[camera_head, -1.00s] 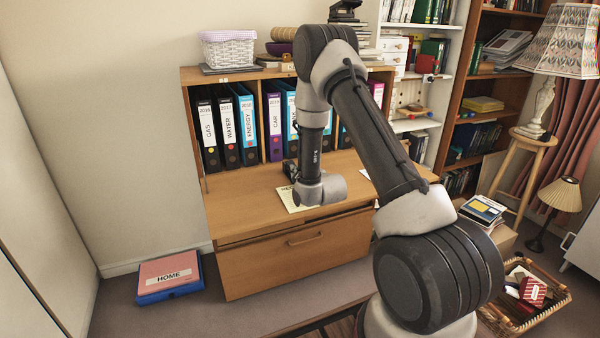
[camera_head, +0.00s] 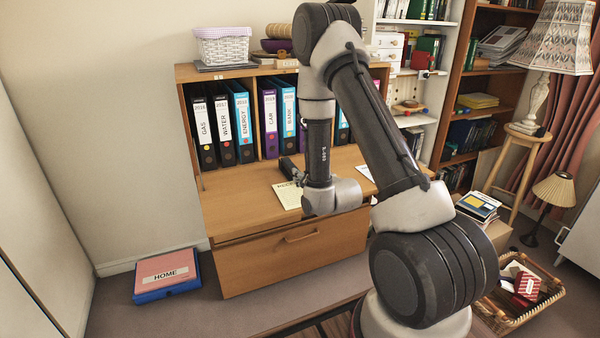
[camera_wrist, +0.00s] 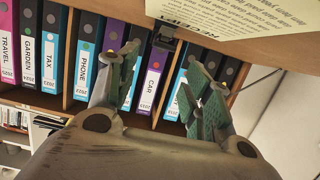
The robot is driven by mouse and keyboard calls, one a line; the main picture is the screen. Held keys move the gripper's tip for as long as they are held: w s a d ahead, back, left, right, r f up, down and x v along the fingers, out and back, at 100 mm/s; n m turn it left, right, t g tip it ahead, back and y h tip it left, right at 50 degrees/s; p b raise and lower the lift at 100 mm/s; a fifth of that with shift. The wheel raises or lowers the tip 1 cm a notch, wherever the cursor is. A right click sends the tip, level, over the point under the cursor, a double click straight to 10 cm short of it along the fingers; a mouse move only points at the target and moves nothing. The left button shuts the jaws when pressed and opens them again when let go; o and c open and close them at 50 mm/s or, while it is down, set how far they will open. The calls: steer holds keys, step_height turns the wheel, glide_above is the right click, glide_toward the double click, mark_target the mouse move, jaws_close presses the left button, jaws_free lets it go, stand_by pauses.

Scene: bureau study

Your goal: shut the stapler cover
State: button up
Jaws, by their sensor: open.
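My gripper shows in the wrist view (camera_wrist: 163,65) as two greenish-grey fingers spread wide apart with nothing between them. A small dark object (camera_wrist: 165,38) lies on the desk beyond the fingers in the wrist view, next to a printed paper. It may be the stapler, but it is too small and partly cut off to be sure. I cannot tell how its cover stands. My arm hides part of the desk in the head view.
The wooden desk top (camera_head: 235,197) is mostly bare at its left. A cream paper (camera_head: 288,195) lies by my wrist. A row of binders (camera_head: 222,130) stands in the shelf behind, close to the fingers. A white basket (camera_head: 223,46) sits above.

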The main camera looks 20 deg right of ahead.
steer(key=shift+v, duration=1.45)
